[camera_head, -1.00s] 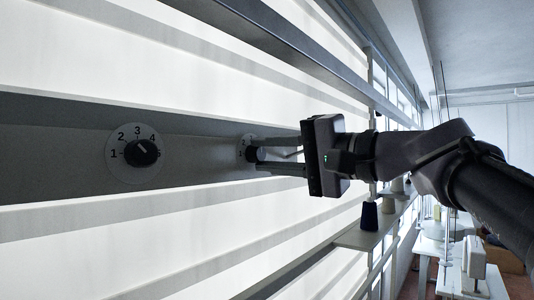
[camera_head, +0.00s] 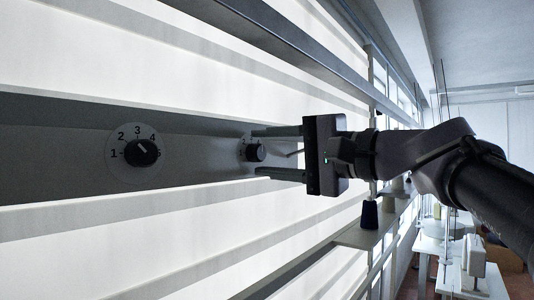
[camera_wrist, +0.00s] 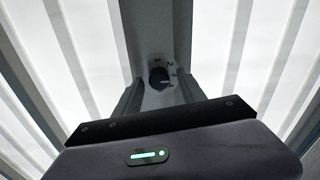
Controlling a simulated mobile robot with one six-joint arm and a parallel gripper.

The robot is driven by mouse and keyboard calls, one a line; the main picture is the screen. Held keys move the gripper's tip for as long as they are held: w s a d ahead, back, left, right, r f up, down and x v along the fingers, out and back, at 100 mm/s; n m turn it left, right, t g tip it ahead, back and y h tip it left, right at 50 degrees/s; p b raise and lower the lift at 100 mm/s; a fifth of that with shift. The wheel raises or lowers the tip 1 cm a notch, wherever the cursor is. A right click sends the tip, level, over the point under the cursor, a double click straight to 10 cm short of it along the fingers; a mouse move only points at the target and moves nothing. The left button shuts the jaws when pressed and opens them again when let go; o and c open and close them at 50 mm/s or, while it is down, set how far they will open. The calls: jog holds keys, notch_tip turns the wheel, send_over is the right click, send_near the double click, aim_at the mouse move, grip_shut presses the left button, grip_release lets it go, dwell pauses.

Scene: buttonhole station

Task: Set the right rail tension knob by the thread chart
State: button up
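The right tension knob (camera_head: 255,153) is a small black knob on a pale numbered dial, set in the grey rail (camera_head: 205,150). It also shows in the wrist view (camera_wrist: 158,77); a light pointer mark lies toward its lower right, but the exact number is too small to read. My gripper (camera_head: 257,152) is open, with one finger above and one below this knob, both apart from it. In the wrist view the fingers stand on either side of the knob. The left knob (camera_head: 143,153) is black on a round dial numbered 1 upward. No thread chart is in view.
Bright slatted panels lie above and below the rail. A dark beam (camera_head: 290,50) runs above it. A dark blue thread cone (camera_head: 369,215) stands on a small shelf (camera_head: 355,238) below my gripper. White work tables with machines (camera_head: 472,262) are at the far right.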

jog(key=b+v, duration=0.4)
jog(key=v, duration=1.3)
jog(key=shift+b, duration=0.35)
jog(key=shift+s+d, duration=0.1)
jog(key=shift+d, duration=0.05)
